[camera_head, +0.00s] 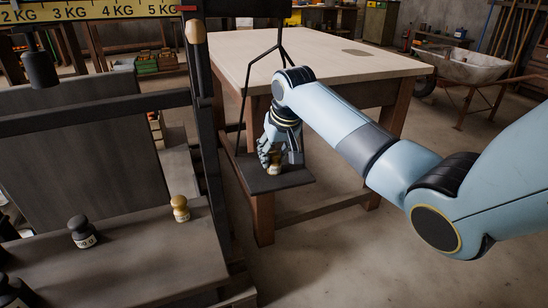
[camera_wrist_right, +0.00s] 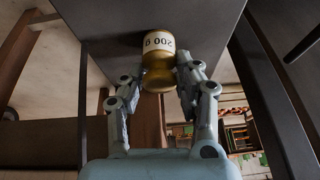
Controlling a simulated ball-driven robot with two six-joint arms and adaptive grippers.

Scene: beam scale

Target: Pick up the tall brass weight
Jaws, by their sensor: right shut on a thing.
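A brass weight (camera_wrist_right: 159,50) with a white label reading 200 g, upside down in the right wrist view, sits between the fingers of my right gripper (camera_wrist_right: 160,78). The same brass weight (camera_head: 274,169) shows as a small gold patch in the head view, mostly hidden by the fingers. My right gripper (camera_head: 272,157) is shut on it, at the dark hanging pan (camera_head: 296,178) of the scale. I cannot tell whether the weight touches the pan. Another brass weight (camera_head: 180,208) stands on the grey platform at left. My left gripper is not in view.
Dark weights (camera_head: 82,232) stand on the platform (camera_head: 130,262). The scale's dark upright (camera_head: 202,110) and the pan's thin hanger (camera_head: 243,105) are close to my right gripper. A wooden table (camera_head: 330,72) stands behind the pan. A wheelbarrow (camera_head: 470,66) is at right.

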